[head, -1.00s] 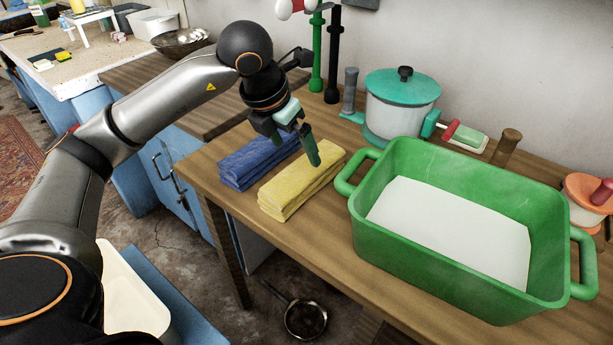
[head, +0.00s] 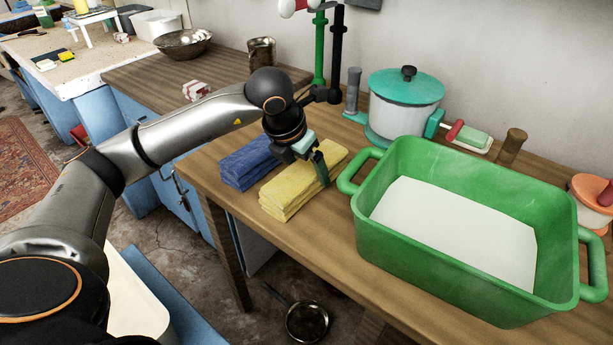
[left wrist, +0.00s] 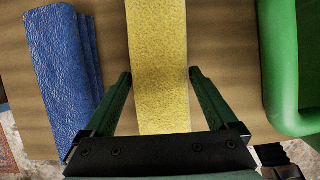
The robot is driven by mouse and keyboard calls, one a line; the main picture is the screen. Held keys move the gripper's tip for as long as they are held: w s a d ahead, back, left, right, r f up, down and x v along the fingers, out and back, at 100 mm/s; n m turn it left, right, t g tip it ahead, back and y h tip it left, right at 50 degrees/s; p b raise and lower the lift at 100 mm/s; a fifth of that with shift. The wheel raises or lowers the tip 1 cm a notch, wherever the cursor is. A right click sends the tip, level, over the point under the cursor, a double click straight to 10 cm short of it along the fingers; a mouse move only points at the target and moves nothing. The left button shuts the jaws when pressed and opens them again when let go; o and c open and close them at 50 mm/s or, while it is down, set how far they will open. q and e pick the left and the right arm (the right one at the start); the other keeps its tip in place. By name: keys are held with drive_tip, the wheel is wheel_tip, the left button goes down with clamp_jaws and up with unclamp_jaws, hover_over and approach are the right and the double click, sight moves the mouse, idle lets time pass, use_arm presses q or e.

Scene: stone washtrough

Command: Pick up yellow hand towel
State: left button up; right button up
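The yellow hand towel (head: 290,194) lies folded on the wooden table in the head view, right of a blue folded towel. It also shows in the left wrist view (left wrist: 158,60), running between the fingers. My left gripper (head: 320,172) is over the towel's right part, pointing down. In the left wrist view my left gripper (left wrist: 160,82) is open, with one finger on each side of the towel and a gap on both sides. Whether the fingertips touch the table is hard to tell. My right gripper is not in view.
The blue towel (head: 248,162) lies close on the left. A green tub (head: 440,262) with a white bottom stands on the right. A white pot with a teal lid (head: 405,88) stands behind. The wooden table (head: 325,240) is bare in front of the yellow towel.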

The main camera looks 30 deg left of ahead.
use_arm(q)
drive_tip(key=c, duration=1.1)
drive_tip(key=shift+c, duration=0.2)
drive_tip(key=shift+r, duration=0.15)
